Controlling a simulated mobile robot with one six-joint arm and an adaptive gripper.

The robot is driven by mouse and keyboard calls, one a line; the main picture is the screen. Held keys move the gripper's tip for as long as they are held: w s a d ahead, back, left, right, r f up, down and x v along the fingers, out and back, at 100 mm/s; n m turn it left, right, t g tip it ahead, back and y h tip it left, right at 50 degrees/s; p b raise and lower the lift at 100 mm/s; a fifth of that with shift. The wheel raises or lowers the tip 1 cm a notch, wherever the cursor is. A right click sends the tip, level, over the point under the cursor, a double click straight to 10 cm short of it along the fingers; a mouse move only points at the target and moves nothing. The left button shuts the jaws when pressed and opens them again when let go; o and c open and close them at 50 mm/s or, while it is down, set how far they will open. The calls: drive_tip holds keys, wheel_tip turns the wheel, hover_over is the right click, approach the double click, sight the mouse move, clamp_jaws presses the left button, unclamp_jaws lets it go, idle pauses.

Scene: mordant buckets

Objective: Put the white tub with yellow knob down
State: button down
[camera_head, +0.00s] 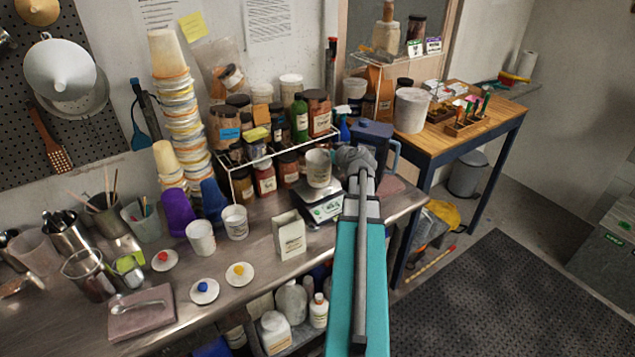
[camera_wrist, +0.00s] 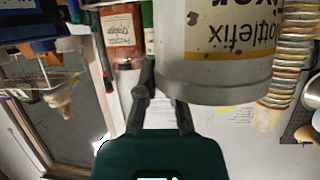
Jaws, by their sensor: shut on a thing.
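My gripper (camera_head: 345,160) is shut on a white tub (camera_head: 318,168), at the tub's right side in the head view. The tub looks upright, right over the plate of the scale (camera_head: 324,208); I cannot tell whether it touches. No yellow knob shows on it. In the wrist view, which is upside down, the tub (camera_wrist: 225,72) is large with dark lettering, and my gripper's fingers (camera_wrist: 163,98) are at its rim. A white lid with a yellow knob (camera_head: 239,273) lies flat on the steel bench (camera_head: 225,312).
Two white tubs (camera_head: 200,238) (camera_head: 235,222) stand left of the scale. Lids with red (camera_head: 165,260) and blue (camera_head: 205,291) knobs lie nearby. A paper packet (camera_head: 289,236) stands in front of the scale. A wire rack (camera_head: 238,190) of jars is behind; a blue jug (camera_head: 372,143) stands close by.

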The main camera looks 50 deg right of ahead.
idle(0.4)
drive_tip(key=w+d+f+b, duration=0.9)
drive_tip(key=shift+w+d, duration=0.15)
idle(0.4)
drive_tip(key=shift+f, duration=0.1)
drive_tip(key=shift+w+d+f+b, duration=0.15)
drive_tip(key=shift+f+b, duration=0.8)
drive_tip(key=shift+b, duration=0.1)
drive_tip(key=shift+w+d+f+b, duration=0.1)
drive_tip(key=shift+w+f+b, duration=0.05)
drive_tip(key=shift+f+b, duration=0.85)
